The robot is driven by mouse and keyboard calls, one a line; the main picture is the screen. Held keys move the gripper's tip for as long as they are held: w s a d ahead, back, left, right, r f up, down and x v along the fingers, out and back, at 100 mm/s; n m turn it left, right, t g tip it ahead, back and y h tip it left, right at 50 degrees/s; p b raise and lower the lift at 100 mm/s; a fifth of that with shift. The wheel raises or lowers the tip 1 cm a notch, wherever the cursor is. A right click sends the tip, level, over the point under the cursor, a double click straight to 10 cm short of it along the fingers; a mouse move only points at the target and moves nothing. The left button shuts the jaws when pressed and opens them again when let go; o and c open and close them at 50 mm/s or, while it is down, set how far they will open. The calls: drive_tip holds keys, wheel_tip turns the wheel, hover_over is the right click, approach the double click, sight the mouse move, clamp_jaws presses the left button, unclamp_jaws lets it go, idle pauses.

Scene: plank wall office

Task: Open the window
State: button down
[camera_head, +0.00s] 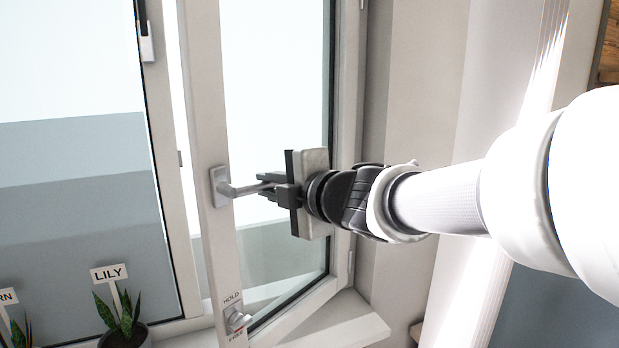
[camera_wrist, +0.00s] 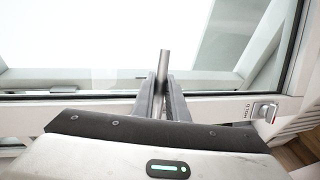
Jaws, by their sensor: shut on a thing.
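The window sash (camera_head: 205,130) has a white frame and stands swung out of the fixed frame, with a gap between its left edge and the frame post. Its grey lever handle (camera_head: 226,188) points sideways to the right. My gripper (camera_head: 268,185) comes from the right and is shut on the handle's lever. In the wrist view the end of the handle (camera_wrist: 164,65) sticks up between my two fingers (camera_wrist: 161,100).
A potted plant with a LILY sign (camera_head: 122,315) stands at the lower left, and another labelled plant (camera_head: 18,330) is cut off beside it. The white sill (camera_head: 345,322) runs below the sash. A pale curtain or panel (camera_head: 505,90) is at the right.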

drive_tip(key=shift+r, duration=0.15)
drive_tip(key=c, duration=1.7)
unclamp_jaws()
drive_tip(key=shift+c, duration=0.2)
drive_tip(key=p+v, duration=0.3)
drive_tip(key=v, duration=1.4)
drive_tip(key=shift+d+p, duration=0.2)
drive_tip(key=shift+p, duration=0.15)
